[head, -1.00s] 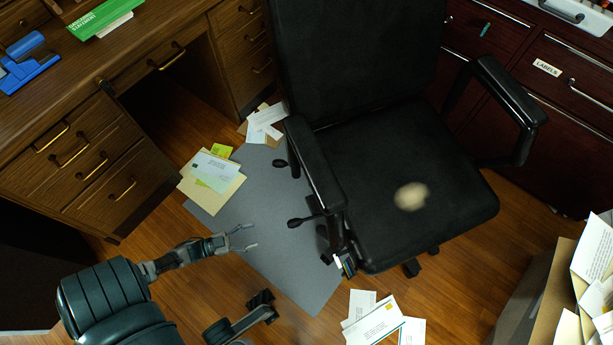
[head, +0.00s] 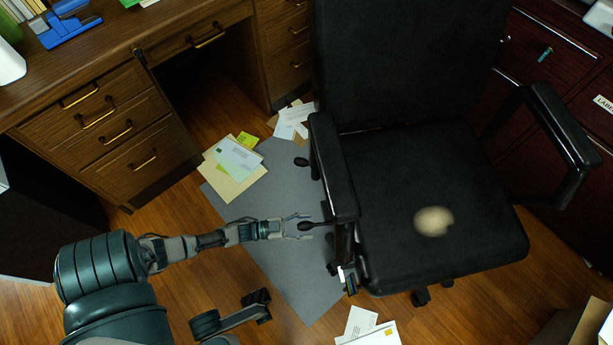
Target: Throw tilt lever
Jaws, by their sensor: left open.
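A black office chair (head: 410,180) stands right of centre in the head view, with a pale worn patch on its seat. Two black levers stick out from its left side under the armrest: a rear one (head: 301,162) and a front one (head: 306,226). My left gripper (head: 305,226) is open, with its fingers pointing right and the front lever's knob between or just by the fingertips. I cannot tell whether they touch. My right gripper is not clearly in view.
A wooden desk (head: 130,35) with drawers stands at the upper left. Papers (head: 235,165) lie on the grey mat (head: 265,200) and more envelopes (head: 368,330) lie at the bottom. A dark red cabinet (head: 560,40) stands behind the chair on the right.

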